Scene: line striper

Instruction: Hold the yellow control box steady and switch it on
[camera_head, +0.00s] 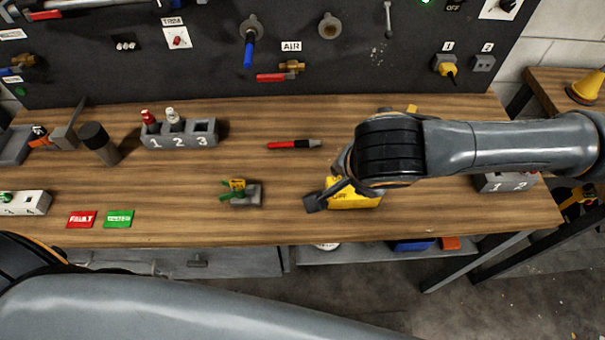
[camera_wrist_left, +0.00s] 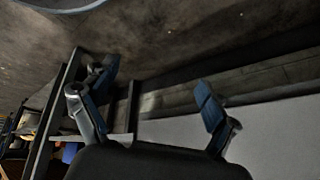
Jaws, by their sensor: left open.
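The yellow control box (camera_head: 355,197) sits on the wooden workbench near its front edge, with a dark OFF marking on its face. My right arm reaches in from the right over it and covers its upper part. One finger of my right gripper (camera_head: 328,192) shows at the box's left side; the other finger is hidden, so I cannot tell whether it grips the box. My left gripper (camera_wrist_left: 157,88) is open and empty in the left wrist view, its two fingers wide apart. It is out of sight in the head view, where my left arm crosses the bottom.
A grey block with a green and yellow piece (camera_head: 240,193) stands left of the box. A red pen (camera_head: 294,144) lies behind. A numbered holder (camera_head: 180,134) is at back left, FAULT and green cards (camera_head: 82,219) at front left.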

